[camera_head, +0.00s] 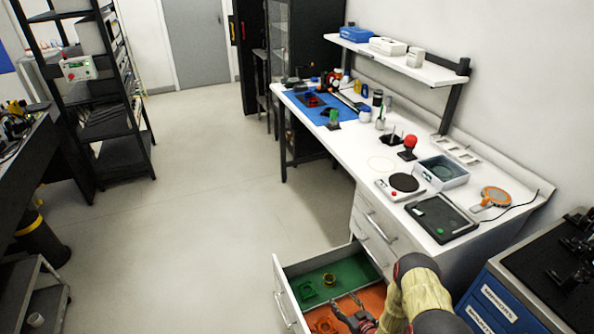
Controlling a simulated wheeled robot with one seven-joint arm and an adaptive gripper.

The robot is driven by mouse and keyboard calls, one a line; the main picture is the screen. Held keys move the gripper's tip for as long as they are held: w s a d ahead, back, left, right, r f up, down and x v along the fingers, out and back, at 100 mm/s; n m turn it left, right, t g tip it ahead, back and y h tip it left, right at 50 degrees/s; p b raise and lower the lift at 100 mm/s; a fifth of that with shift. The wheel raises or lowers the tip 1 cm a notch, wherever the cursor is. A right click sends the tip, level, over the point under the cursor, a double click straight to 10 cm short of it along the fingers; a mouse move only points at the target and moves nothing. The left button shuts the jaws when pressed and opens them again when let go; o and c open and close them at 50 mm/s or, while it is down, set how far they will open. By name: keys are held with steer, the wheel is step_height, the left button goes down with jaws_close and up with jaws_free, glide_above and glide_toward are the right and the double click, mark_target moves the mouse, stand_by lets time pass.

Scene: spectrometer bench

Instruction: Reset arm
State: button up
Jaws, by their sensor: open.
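My gripper (352,309) is at the bottom of the head view, with its fingers spread and nothing seen between them. It is over the open drawer (279,275) of the white bench, above the orange part of the drawer floor. My arm comes in from the lower right and hides the drawer's right side. An orange piece (324,325) lies left of my gripper. I cannot tell the gripper's exact height over the drawer floor.
The white bench (345,150) carries a grey tray (441,218), a device with a dark round plate (404,183), a red-topped piece (409,145) and a blue mat (300,103). A blue cabinet (497,300) stands at the lower right. The floor (200,220) left of the drawer is clear.

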steer(key=w+d+r+g+h, duration=0.1)
steer(key=w+d+r, duration=0.1)
steer(key=w+r, duration=0.5)
steer(key=w+d+r+h, duration=0.2)
steer(key=w+d+r, duration=0.1)
steer(key=r, duration=0.8)
steer(key=s+d+r+m+g+h+b, duration=0.1)
steer(key=s+r+m+g+h+b, duration=0.15)
steer(key=r, duration=1.95)
steer(key=s+a+r+g, duration=0.1)
steer(key=s+a+r, duration=0.1)
steer(key=s+r, duration=1.45)
steer(key=s+a+r+m+g, duration=0.1)
steer(key=s+a, duration=0.1)
steer(key=s, duration=1.1)
steer(key=s+a+r+m+g, duration=0.1)
steer(key=s+a+r, duration=0.1)
steer(key=s, duration=1)
steer(key=shift+s+b, duration=0.35)
steer(key=shift+b, duration=0.1)
